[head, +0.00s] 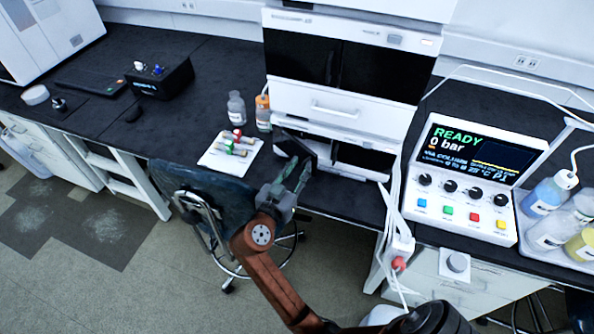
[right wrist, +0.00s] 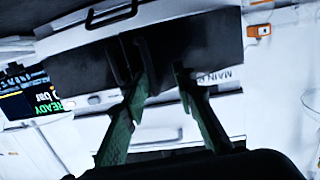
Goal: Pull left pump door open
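The lower unit of the white stack (head: 366,140) has a dark front. Its left pump door (head: 293,143) is a black panel that appears swung partly outward, at an angle to the front. My right gripper (head: 291,176) is just in front of and below this door, with its green fingers apart and nothing seen between them. In the right wrist view the open fingers (right wrist: 163,76) stand before dark panels (right wrist: 75,65); which doors these are, and whether a finger touches one, I cannot tell. My left gripper is not in view.
A white drawer with a handle (head: 333,110) is above the lower unit. A white mat (head: 218,160) with vials and two bottles stand left of the stack. A control unit (head: 460,205) and cables (head: 392,215) are to the right. A chair (head: 205,190) stands below.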

